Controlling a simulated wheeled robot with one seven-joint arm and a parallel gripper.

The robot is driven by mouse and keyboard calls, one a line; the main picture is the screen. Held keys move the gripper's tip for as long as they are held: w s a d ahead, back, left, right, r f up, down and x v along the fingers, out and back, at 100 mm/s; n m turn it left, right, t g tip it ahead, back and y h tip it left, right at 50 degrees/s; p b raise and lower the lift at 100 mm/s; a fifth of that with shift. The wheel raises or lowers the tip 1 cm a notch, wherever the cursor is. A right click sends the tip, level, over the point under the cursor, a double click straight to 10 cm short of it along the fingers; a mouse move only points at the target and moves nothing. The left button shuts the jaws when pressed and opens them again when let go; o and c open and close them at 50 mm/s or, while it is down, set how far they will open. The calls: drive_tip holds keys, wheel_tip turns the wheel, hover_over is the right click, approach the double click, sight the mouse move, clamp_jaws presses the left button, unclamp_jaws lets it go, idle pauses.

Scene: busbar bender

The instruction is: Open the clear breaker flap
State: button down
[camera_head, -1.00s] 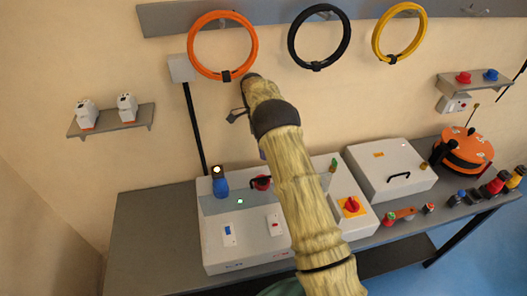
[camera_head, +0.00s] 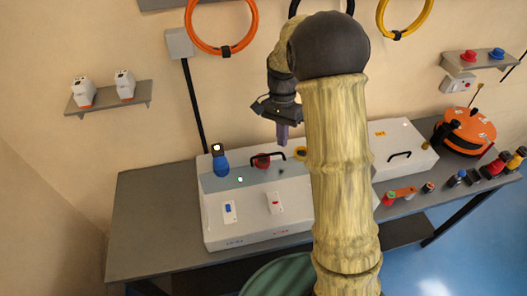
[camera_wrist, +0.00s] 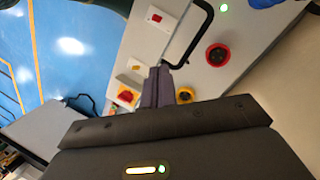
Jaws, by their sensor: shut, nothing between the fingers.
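The white control box (camera_head: 245,228) stands on the grey table. Two white switch plates are on it, one with a blue rocker (camera_head: 228,208) and one with a red rocker (camera_head: 275,202). I cannot pick out a clear flap for certain. My gripper (camera_head: 283,138) points down above the back of the box, shut and empty. In the wrist view its fingers (camera_wrist: 156,85) appear beside a black bar handle (camera_wrist: 182,40); contact cannot be judged.
A red round button (camera_wrist: 217,54) and a yellow-ringed part (camera_wrist: 184,95) are near the fingers. My arm hides the box's right part. A second white box (camera_head: 405,160) is to the right.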

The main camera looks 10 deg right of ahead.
drive_tip(key=s+d+n+t, duration=0.1)
drive_tip(key=s+n+t, duration=0.4)
drive_tip(key=s+n, duration=0.4)
drive_tip(key=s, duration=0.7)
drive_tip(key=shift+t+b, duration=0.35)
drive_tip(key=shift+t, duration=0.05)
